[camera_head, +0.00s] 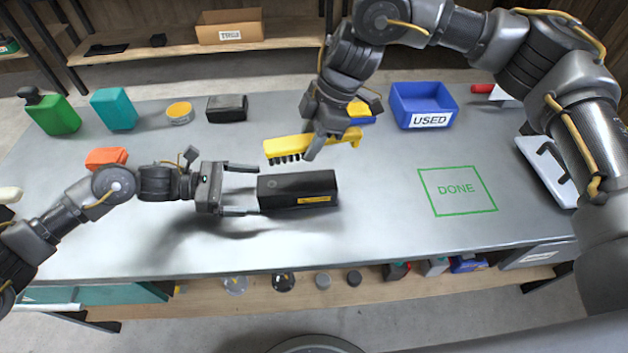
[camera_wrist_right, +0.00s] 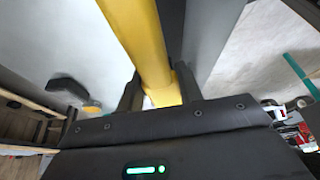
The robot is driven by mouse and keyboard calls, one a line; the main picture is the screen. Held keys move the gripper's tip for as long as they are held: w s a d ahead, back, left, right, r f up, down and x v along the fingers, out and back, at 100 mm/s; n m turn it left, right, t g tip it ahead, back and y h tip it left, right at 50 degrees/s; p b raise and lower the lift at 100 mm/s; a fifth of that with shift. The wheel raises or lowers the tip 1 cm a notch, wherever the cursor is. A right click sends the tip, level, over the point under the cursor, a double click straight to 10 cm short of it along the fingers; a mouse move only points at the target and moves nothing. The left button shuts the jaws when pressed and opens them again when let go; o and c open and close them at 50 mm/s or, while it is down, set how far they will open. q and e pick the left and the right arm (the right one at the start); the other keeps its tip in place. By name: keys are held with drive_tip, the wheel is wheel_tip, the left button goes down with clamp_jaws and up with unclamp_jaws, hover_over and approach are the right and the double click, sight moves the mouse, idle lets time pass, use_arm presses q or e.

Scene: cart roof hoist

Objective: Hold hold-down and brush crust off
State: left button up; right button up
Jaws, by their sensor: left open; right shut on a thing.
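A black block with a yellow label (camera_head: 298,190), perhaps the hold-down, lies on the grey table. A small round grey mark shows on its top near the left end; I cannot tell whether it is crust. My left gripper (camera_head: 256,189) is open at the block's left end, one finger toward its far side and one toward its near side. I cannot tell whether they touch it. My right gripper (camera_head: 325,125) is shut on the yellow brush (camera_head: 290,147), bristles down, above and behind the block. The brush's yellow handle (camera_wrist_right: 137,40) also runs between the fingers in the right wrist view.
A green DONE square (camera_head: 457,190) is empty at right. A blue USED bin (camera_head: 423,105) stands behind it. A green bottle (camera_head: 53,113), a teal container (camera_head: 114,109), a yellow-topped tin (camera_head: 180,113), a dark box (camera_head: 227,108) and an orange item (camera_head: 106,158) are at left.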

use_arm(q)
drive_tip(key=b+v, duration=0.1)
drive_tip(key=v, duration=0.2)
drive_tip(key=shift+a+r, duration=0.2)
drive_tip(key=shift+r, duration=0.05)
use_arm(e)
drive_tip(key=shift+f, duration=0.65)
use_arm(q)
drive_tip(key=shift+a+r, duration=0.3)
drive_tip(key=shift+a, duration=0.15)
use_arm(e)
drive_tip(key=shift+f, duration=0.1)
use_arm(q)
drive_tip(key=shift+o, duration=0.6)
drive_tip(key=v, duration=1.2)
drive_tip(key=shift+s, duration=0.1)
